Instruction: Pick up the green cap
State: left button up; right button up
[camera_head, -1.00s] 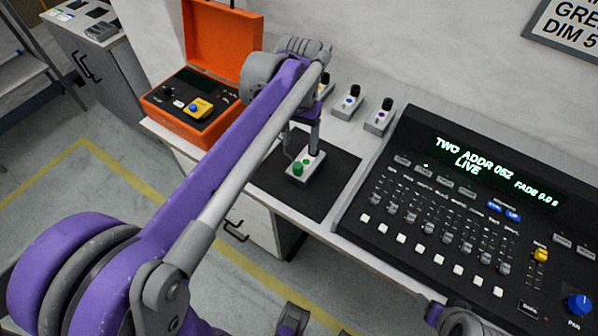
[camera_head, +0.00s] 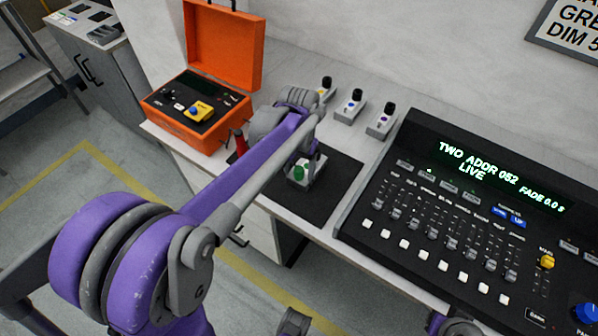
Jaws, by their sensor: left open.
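The green cap (camera_head: 299,172) sits on a small pale block (camera_head: 296,184) on the black mat (camera_head: 333,195). My left gripper (camera_head: 312,165) is open and low over the block's right side, close beside the cap. Its fingers overlap the block in the head view, so I cannot tell whether they touch it. The arm and wrist hide the back of the block.
An orange case (camera_head: 188,131) with a raised lid stands left of the mat. A red upright object (camera_head: 240,142) shows beside my arm. A black console (camera_head: 420,226) fills the right.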

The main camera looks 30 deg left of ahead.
aim_at(299, 170)
pick_arm(q)
grip_shut()
dwell(0.3)
jog(key=shift+r, duration=0.1)
notch_tip(299, 170, up, 9)
jog(key=shift+r+p, duration=0.2)
jog(key=shift+p, duration=0.5)
jog(key=shift+r+p, duration=1.25)
jog(key=shift+r, duration=0.5)
